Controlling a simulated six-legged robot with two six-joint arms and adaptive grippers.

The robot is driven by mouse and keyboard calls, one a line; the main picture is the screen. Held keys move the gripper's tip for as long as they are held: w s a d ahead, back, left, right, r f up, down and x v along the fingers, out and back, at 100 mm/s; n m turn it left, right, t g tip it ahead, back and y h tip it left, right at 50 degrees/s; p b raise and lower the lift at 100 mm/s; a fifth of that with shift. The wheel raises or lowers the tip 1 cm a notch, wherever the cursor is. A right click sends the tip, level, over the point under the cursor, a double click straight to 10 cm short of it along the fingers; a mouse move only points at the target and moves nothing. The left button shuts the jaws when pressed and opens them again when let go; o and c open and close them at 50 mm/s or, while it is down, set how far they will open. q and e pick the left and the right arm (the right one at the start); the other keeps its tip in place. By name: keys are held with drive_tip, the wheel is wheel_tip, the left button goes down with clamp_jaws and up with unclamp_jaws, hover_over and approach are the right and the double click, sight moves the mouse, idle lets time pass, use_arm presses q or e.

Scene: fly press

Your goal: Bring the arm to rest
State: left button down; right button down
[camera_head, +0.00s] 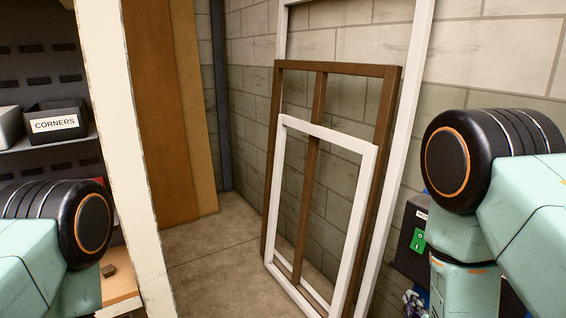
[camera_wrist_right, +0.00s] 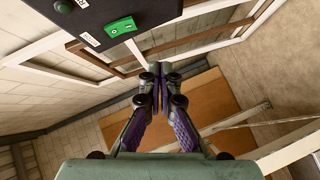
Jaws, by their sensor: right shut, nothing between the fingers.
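My right arm (camera_head: 470,220) stands at the right of the head view, its elbow joint high and its lower link hanging down. In the right wrist view my right gripper (camera_wrist_right: 160,76) is shut, its two fingertips together with nothing between them. A small part of it seems to show low in the head view beside the lower link; the rest is cut off by the frame. My left arm (camera_head: 50,240) comes in at the left edge of the head view, and its gripper is out of the picture.
A dark box with a green switch (camera_head: 417,240) is close to my right arm; it also shows in the wrist view (camera_wrist_right: 118,27). Window frames (camera_head: 385,120) lean on the block wall. At left are a pale post (camera_head: 115,120) and a shelf bin labelled CORNERS (camera_head: 55,124). The middle floor is clear.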

drive_tip(key=s+a+f+m+g+y+b, duration=0.2)
drive_tip(key=s+f+m+g, duration=0.6)
drive_tip(key=s+f, duration=0.55)
drive_tip(key=s+a+f+m+g+b, duration=0.1)
drive_tip(key=s+f+g, duration=0.2)
drive_tip(key=s+f, duration=0.2)
drive_tip(key=s+f+m+g+y+b, duration=0.1)
drive_tip(key=s+f+g, duration=0.3)
drive_tip(key=s, duration=0.8)
wheel_tip(320, 180, down, 2)
drive_tip(key=shift+a+f+m+y+b, duration=0.1)
drive_tip(key=shift+a+m+y+b, duration=0.25)
drive_tip(key=shift+m, duration=0.45)
